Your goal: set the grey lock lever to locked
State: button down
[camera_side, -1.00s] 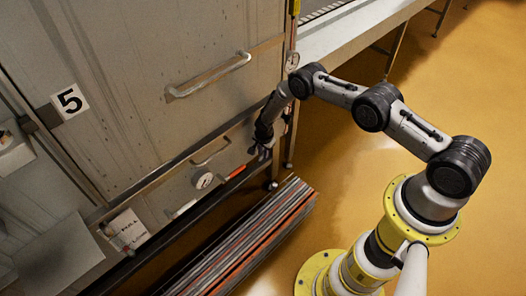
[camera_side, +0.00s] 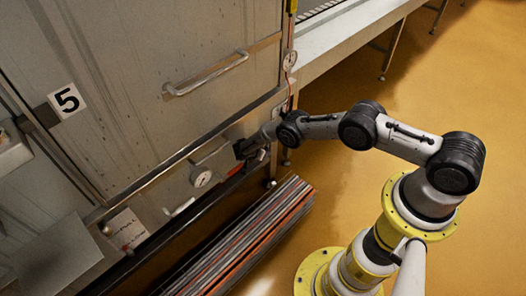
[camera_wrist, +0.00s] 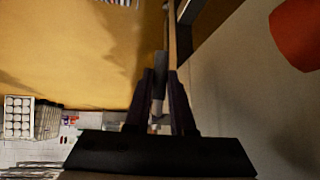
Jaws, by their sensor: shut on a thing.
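My gripper (camera_side: 246,152) is at the lower front panel of the steel cabinet, above and touching or close to the red handle. In the wrist view its two dark fingers (camera_wrist: 160,76) stand close on either side of a narrow grey bar, which I take to be the grey lock lever (camera_wrist: 158,92). The gripper is shut on it. In the side view the gripper hides the lever, so its angle against the panel cannot be told there.
A red handle (camera_side: 235,170) is just below my gripper; a red part (camera_wrist: 298,32) shows large in the wrist view. A long bar handle (camera_side: 207,75) is above. Stacked bars (camera_side: 245,240) lie below.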

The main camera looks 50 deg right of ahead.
jog(key=shift+d+f+h, duration=0.2)
jog(key=shift+d+h, duration=0.1)
jog(key=shift+h, duration=0.3)
jog(key=shift+d, duration=0.1)
jog(key=c, duration=0.8)
grip_release()
jog(key=shift+o, duration=0.2)
jog(key=shift+a+r, duration=0.1)
jog(key=shift+a, duration=0.1)
jog(key=v, duration=1.3)
jog(key=shift+a, duration=0.3)
jog(key=shift+s, duration=0.1)
